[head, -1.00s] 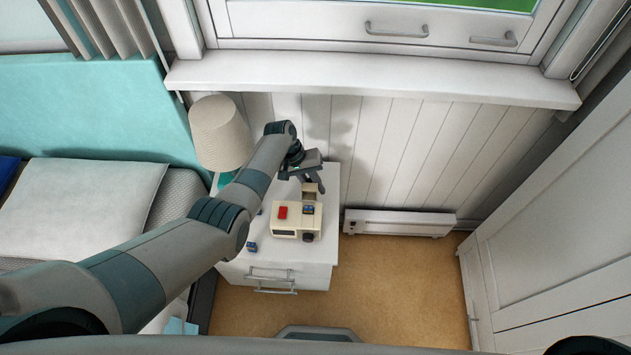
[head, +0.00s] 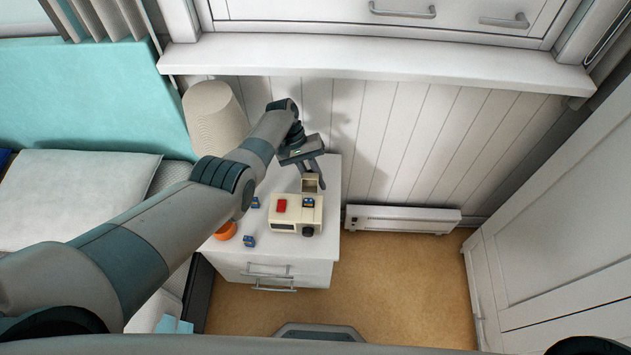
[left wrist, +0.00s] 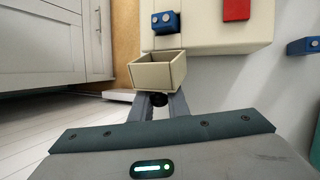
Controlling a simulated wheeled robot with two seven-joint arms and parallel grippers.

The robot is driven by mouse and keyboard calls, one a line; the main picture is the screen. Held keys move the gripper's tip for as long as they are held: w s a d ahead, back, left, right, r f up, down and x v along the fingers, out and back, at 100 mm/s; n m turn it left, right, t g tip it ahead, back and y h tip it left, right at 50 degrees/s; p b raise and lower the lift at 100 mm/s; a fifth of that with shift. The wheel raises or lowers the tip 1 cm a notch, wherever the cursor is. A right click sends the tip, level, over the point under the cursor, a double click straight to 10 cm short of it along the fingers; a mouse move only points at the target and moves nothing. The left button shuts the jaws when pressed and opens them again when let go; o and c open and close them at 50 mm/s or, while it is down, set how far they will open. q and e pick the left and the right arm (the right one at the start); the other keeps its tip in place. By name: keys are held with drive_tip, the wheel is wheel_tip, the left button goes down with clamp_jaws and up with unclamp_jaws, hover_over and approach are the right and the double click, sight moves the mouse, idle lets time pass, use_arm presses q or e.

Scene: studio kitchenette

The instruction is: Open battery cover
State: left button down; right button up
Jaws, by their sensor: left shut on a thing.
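A cream boxy device (head: 296,214) with a red block (head: 281,205) on top stands on the white nightstand (head: 275,250). Its battery cover (head: 310,183) stands raised at the back edge. A blue battery (head: 308,202) shows in front of the cover. In the left wrist view the cover (left wrist: 158,72) looks like a shallow open box, with the battery (left wrist: 166,22) just beyond. My left gripper (left wrist: 160,98) is shut on the cover's edge; a dark round part shows between the fingers. The exact contact is partly hidden. My right gripper is not in view.
Loose blue batteries (head: 249,240) lie on the nightstand left of the device, near an orange object (head: 226,230). A lampshade (head: 214,118) stands behind my left arm. A panelled wall and windowsill (head: 400,68) are behind; a low heater (head: 403,219) is at right.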

use_arm(q)
drive_tip(key=c, duration=1.7)
unclamp_jaws()
drive_tip(key=shift+c, duration=0.2)
